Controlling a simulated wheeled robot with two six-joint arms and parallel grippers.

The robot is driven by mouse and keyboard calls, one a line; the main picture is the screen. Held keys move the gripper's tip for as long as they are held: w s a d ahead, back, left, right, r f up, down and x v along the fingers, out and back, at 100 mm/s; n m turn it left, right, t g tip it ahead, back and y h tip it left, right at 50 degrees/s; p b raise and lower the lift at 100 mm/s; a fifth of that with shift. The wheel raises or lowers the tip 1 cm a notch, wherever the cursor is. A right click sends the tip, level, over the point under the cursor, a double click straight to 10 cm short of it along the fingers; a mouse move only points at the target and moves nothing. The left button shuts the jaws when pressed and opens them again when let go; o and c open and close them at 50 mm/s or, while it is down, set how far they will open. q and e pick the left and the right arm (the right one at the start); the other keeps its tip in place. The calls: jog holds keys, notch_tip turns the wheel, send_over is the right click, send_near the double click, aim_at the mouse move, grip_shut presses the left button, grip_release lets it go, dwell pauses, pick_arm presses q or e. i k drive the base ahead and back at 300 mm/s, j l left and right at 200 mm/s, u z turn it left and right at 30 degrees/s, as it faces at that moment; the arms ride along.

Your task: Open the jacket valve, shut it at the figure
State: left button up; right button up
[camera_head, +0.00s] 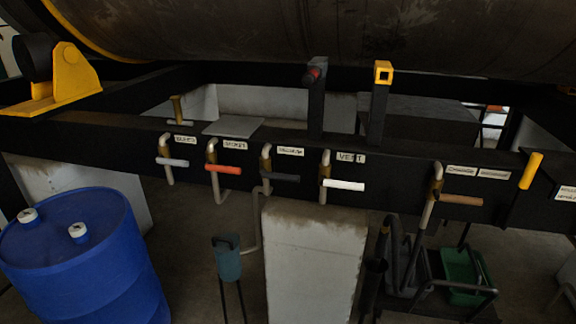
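A row of valves with lever handles runs along the front of a dark beam. The jacket valve (212,150) appears to be the one with the red-orange lever (223,169); the small label (235,145) at its upper right seems to read JACKET, but is blurred. Its lever points right, roughly level, across a pale pipe that bends down below the beam. No gauge or readable figure shows in this view. Neither of my grippers is in view.
Beside it are valves with a grey lever (173,162), a black lever (283,177), a white lever (343,184) and a brown lever (461,200). A blue drum (85,260) stands lower left, a blue-grey container (228,258) below. A green crate (462,272) sits lower right.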

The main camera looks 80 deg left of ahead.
aim_at(209, 166)
jog(key=j+u, duration=0.1)
jog(key=u, duration=3.2)
jog(key=i+j+u, duration=0.15)
jog(key=i+j, duration=0.7)
jog(key=i, duration=0.15)
jog(key=i+l, duration=0.1)
jog(key=l, duration=0.25)
